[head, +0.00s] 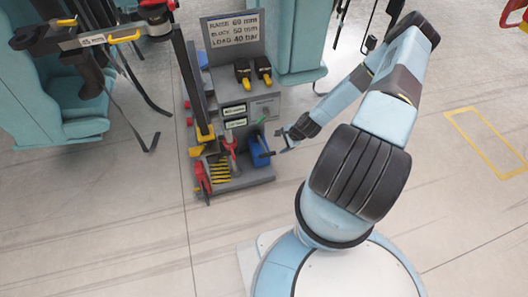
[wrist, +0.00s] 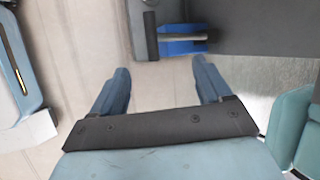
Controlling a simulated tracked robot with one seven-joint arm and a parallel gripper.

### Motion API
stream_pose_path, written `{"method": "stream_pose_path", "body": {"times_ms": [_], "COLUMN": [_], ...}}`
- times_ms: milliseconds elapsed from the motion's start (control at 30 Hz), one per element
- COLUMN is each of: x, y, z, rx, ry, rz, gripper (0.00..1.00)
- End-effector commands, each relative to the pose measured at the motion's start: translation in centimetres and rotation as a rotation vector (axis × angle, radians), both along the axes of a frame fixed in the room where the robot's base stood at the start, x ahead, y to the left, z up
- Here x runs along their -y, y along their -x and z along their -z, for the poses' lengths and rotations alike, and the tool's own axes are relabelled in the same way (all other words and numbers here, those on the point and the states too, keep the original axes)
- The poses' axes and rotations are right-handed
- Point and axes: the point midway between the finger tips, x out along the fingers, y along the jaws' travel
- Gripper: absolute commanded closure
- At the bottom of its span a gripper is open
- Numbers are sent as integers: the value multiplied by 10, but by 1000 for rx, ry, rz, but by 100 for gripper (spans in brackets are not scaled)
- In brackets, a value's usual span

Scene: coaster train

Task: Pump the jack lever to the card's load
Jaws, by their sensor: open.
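The card (head: 235,35) stands at the back of the grey stand and reads RAISE 60 mm, BLOCK 50 mm, LOAD 40 kN. A blue pump body (head: 257,148) sits low on the stand's right side, with a dark bar that looks like the jack lever (head: 266,154) at its front. In the wrist view the blue body (wrist: 182,48) and the dark bar (wrist: 152,36) lie just beyond my fingertips. My gripper (head: 284,142) is open and empty, to the right of the blue body and apart from it; its spread fingers also show in the wrist view (wrist: 161,67).
The grey stand (head: 262,112) carries two small displays (head: 235,117), black-and-yellow items (head: 253,73), a red part (head: 230,148) and a red handle (head: 203,178). Teal train seats (head: 60,110) stand behind and left. The floor to the right is mostly clear.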

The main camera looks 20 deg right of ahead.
Motion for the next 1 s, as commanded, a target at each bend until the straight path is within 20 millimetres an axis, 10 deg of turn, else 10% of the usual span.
{"method": "stream_pose_path", "body": {"times_ms": [1000], "x": [-59], "y": [-38], "z": [114], "rx": [-6], "ry": [-36], "rz": [54], "gripper": [22]}}
